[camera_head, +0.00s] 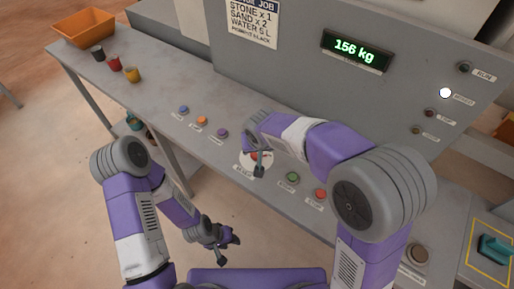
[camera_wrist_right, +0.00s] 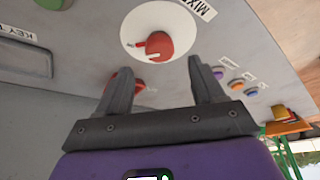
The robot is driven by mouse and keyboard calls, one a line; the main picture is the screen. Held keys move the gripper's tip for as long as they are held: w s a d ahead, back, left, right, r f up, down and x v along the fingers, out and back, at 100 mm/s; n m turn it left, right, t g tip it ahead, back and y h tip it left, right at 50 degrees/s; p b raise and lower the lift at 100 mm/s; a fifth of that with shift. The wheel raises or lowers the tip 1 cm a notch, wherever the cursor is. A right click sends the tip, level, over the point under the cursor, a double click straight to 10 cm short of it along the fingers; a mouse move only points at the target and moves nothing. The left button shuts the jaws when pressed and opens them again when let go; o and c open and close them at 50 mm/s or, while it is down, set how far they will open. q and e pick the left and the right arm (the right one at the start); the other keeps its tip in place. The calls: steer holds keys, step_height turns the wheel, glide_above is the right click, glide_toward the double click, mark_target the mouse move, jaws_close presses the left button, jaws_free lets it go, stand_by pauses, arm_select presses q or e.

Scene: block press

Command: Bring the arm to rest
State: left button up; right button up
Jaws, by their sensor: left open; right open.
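My right arm reaches over the grey counter (camera_head: 170,90) in the head view. Its gripper (camera_head: 260,167) is just by a red knob (camera_head: 254,155) on a white disc and partly covers it. In the right wrist view the two fingers of the right gripper (camera_wrist_right: 163,75) are spread apart with nothing between them. The red knob (camera_wrist_right: 160,45) on its white disc lies beyond the fingertips there. My left gripper (camera_head: 221,240) hangs low in front of the counter, open and empty, with its arm bent.
Blue, orange and purple buttons (camera_head: 202,120) lie left of the knob; green and red buttons (camera_head: 292,177) lie right. Cups (camera_head: 115,64) and an orange bin (camera_head: 85,28) stand at the far left. A display (camera_head: 356,50) reads 156 kg. A teal handle (camera_head: 494,248) is at right.

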steer(key=shift+v, duration=1)
